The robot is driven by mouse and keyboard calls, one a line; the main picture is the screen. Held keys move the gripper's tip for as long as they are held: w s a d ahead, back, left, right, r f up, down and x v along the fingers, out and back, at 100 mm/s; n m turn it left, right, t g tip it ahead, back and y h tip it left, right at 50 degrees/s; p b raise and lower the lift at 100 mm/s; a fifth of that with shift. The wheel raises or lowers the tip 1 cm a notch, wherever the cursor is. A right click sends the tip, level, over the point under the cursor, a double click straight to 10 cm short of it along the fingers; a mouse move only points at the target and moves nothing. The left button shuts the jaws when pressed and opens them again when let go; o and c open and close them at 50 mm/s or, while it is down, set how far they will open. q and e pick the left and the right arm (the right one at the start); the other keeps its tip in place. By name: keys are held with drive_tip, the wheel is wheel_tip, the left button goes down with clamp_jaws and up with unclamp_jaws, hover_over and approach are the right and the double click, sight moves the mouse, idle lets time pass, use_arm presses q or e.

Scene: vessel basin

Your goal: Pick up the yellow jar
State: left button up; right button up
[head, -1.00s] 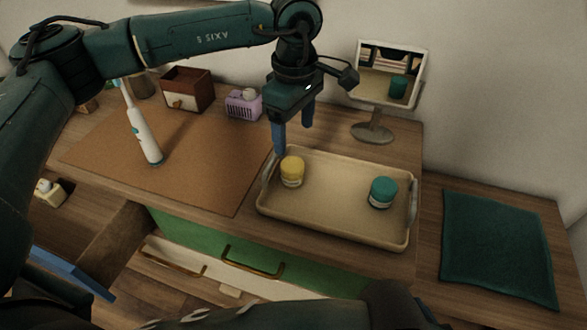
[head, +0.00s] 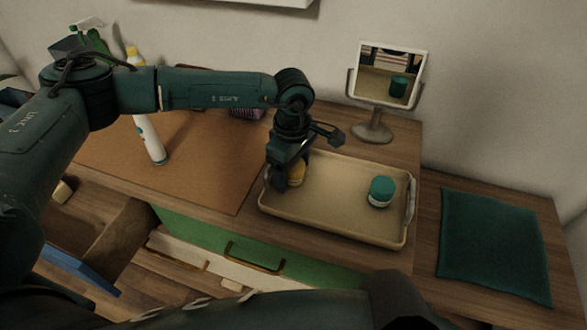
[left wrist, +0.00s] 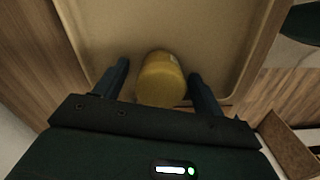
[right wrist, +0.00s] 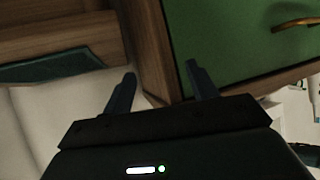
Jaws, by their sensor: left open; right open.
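The yellow jar (head: 297,174) stands in the left part of the beige tray (head: 335,222), partly hidden by my left gripper (head: 280,182) in the head view. In the left wrist view the jar (left wrist: 161,80) sits between the two open fingers of my left gripper (left wrist: 158,85), with a gap visible on each side. A teal jar (head: 381,191) stands in the right part of the tray. My right gripper (right wrist: 160,88) is open and empty in the right wrist view, near a wooden edge and a green drawer front.
A mirror on a stand (head: 374,128) is behind the tray. A dark green cloth (head: 495,245) lies on the right. An open drawer (head: 120,235) is at the lower left.

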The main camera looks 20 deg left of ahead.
use_arm(q)
drive_tip(key=shift+c, duration=0.5)
drive_tip(key=c, duration=1)
drive_tip(key=shift+r, duration=0.1)
